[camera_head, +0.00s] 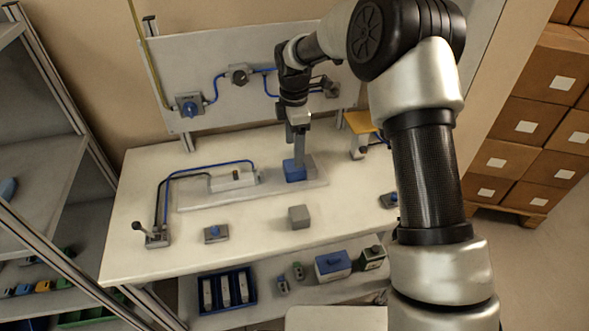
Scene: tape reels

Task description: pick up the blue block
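The blue block (292,171) sits on a low grey base plate (220,200) on the white worktable. My gripper (299,156) points down right at the block, and its fingers overlap the block's upper part in this view. A grey piece (309,171) stands against the block's right side; I cannot tell if it is a finger or a separate block. The fingers are small and partly merged with what is behind them, so their opening and contact with the block cannot be made out.
A grey block (299,217) lies on the table (260,238) in front of the plate. A blue-button box (215,233) and a lever box (157,238) stand to the left. A yellow-topped stand (359,128) is to the right. An upright panel (215,65) with valves closes off the back.

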